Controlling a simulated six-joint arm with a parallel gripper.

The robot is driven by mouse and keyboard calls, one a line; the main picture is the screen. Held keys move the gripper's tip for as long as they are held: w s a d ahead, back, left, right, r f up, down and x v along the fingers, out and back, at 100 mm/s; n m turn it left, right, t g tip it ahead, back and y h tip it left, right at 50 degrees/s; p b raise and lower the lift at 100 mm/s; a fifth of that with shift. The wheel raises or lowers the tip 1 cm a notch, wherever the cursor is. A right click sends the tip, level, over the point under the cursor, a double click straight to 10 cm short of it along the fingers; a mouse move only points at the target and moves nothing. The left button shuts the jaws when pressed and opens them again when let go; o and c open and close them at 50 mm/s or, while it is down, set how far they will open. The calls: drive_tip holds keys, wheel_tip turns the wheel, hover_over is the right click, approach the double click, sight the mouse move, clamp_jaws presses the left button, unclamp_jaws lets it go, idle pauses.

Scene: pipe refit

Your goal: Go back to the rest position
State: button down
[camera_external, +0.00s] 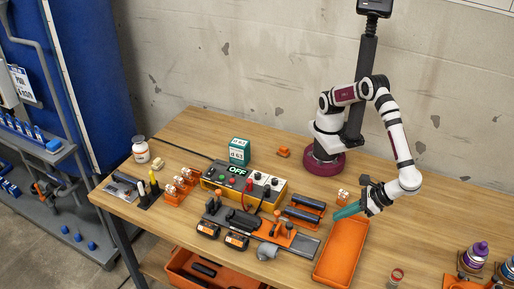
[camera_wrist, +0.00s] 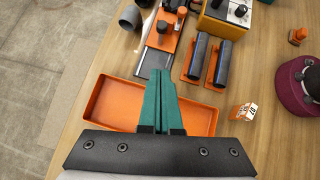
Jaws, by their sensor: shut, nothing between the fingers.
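My gripper (camera_external: 340,213) has teal fingers that are shut with nothing between them. In the external view it reaches left from my wrist, above the back end of the orange tray (camera_external: 317,277). In the wrist view my gripper (camera_wrist: 158,74) points up the picture over the middle of the tray (camera_wrist: 110,104), and its fingers hide part of it. The visible part of the tray is empty. My arm is bent, with the forearm angled down to the right of its base.
Left of the tray are a fixture rail (camera_external: 305,246) with orange clamps and two dark pipes (camera_external: 301,214) in orange holders. The control box (camera_external: 262,184) reads OFF. A small orange-and-white block (camera_wrist: 243,111) lies near my gripper.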

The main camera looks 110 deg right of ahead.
drive_tip(key=w+d+r+m+g, duration=0.35)
drive_tip(key=d+m, duration=0.25)
drive_tip(key=d, duration=0.3)
drive_tip(key=w+d+r+m+g, duration=0.2)
drive_tip(key=w+d+r+m, duration=0.3)
drive_tip(key=d, duration=0.4)
drive_tip(key=s+d+m+g+y, duration=0.2)
drive_tip(key=s+d+m, duration=0.1)
drive_tip(key=d+m, duration=0.4)
drive_tip(key=s+d+m+g+y, duration=0.1)
drive_tip(key=s+d+m, duration=0.2)
drive_tip(key=d+m, duration=0.4)
drive_tip(key=s+d+m+y, duration=0.3)
drive_tip(key=s+m, duration=0.3)
drive_tip(key=m, duration=0.4)
drive_tip(key=shift+d+f+t+y, duration=0.3)
drive_tip(key=shift+t, duration=0.05)
drive_tip(key=shift+w, duration=0.1)
